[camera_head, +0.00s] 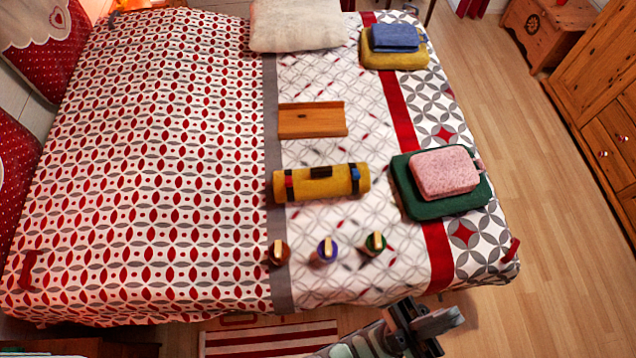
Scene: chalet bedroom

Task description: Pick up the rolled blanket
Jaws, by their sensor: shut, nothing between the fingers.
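The rolled blanket (308,184) is a yellow roll lying crosswise on the bed, with a red band near its left end, a blue band near its right end and a dark handle-like strip on top. My gripper (440,322) is at the bottom of the view, beyond the bed's near edge, to the right of and nearer than the blanket. It is shut and empty, well apart from the blanket. Nothing hides the blanket in this view.
Three small items with pale tops (327,250) stand just nearer than the blanket. A wooden tray (312,120) lies behind it. A green folded cloth (426,208) with a pink one (444,173) lies right. Yellow and blue folded pieces (395,38) and a white cushion (296,25) lie farther back.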

